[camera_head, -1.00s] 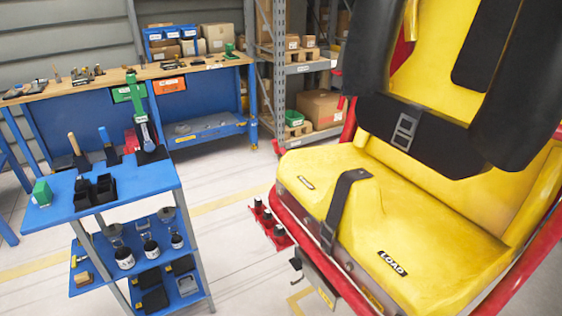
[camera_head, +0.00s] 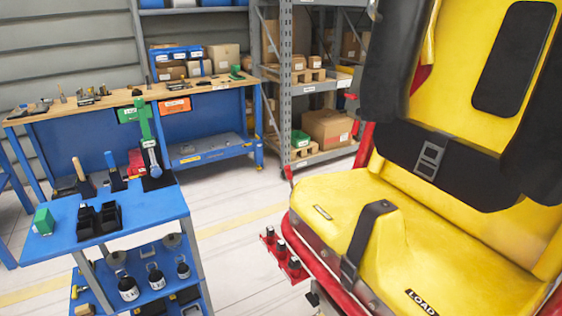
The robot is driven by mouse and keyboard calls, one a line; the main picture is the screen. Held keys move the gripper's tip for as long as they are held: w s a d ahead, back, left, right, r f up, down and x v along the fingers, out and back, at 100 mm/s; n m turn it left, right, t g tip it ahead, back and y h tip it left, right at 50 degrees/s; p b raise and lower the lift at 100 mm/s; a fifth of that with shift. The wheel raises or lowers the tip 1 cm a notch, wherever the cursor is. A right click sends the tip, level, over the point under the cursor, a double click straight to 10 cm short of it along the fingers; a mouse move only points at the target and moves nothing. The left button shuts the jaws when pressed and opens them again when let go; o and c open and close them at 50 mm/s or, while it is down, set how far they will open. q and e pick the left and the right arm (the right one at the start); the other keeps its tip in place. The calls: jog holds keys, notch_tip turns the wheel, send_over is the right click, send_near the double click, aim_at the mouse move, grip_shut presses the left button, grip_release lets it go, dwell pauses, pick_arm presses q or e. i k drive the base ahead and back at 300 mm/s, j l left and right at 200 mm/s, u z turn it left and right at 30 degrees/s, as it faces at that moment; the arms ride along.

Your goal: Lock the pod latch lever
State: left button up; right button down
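The coaster pod is a yellow seat (camera_head: 370,215) with a red frame, at the right of the head view. A black restraint (camera_head: 425,150) with a metal buckle hangs above the seat. A black strap (camera_head: 368,236) lies over the seat's front edge. Red parts with black knobs (camera_head: 281,252) stick out at the seat's lower left side. I cannot tell whether any of these is the pod latch lever. Neither of my grippers is in view.
A blue tool cart (camera_head: 140,216) with tools, a green block (camera_head: 43,220) and black holders stands at the left. Behind it are a workbench (camera_head: 150,97) and a grey shelf rack with boxes (camera_head: 326,128). Clear floor (camera_head: 235,225) lies between cart and pod.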

aim_at(287, 169)
jog(key=i+j+u, duration=0.3)
jog(key=i+j, duration=0.6)
jog(key=j, duration=0.1)
